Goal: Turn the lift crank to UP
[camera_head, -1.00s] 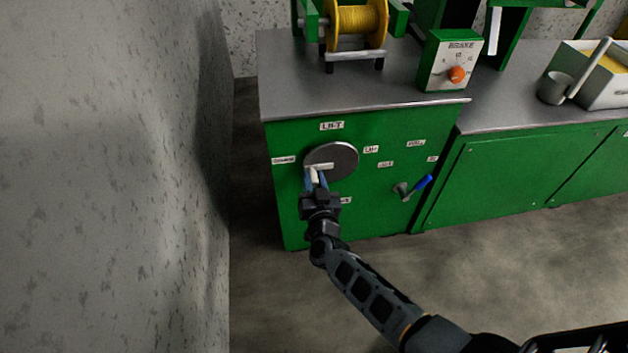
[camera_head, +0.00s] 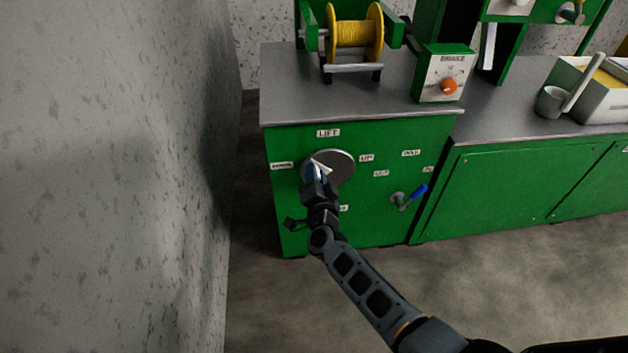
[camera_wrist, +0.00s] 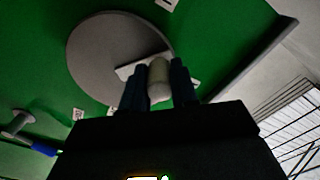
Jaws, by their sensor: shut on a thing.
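The lift crank is a grey disc (camera_head: 340,166) on the green cabinet front, under a "LIFT" label (camera_head: 328,133). A pale bar crosses the disc, and a light grip knob (camera_wrist: 159,82) stands out from it. My gripper (camera_head: 316,171) is at the lower left of the disc. In the wrist view its two blue fingers (camera_wrist: 158,85) sit on both sides of the knob, shut on it. The "UP" label (camera_head: 366,158) is right of the disc, and another label (camera_head: 282,165) is on its left. My gripper hides part of the bar and the disc's lower left edge.
A blue-handled lever (camera_head: 410,196) sticks out to the right of the crank. A brake box (camera_head: 441,75) with an orange knob and a yellow cable reel (camera_head: 354,38) stand on the cabinet top. A grey wall (camera_head: 130,170) rises close on the left.

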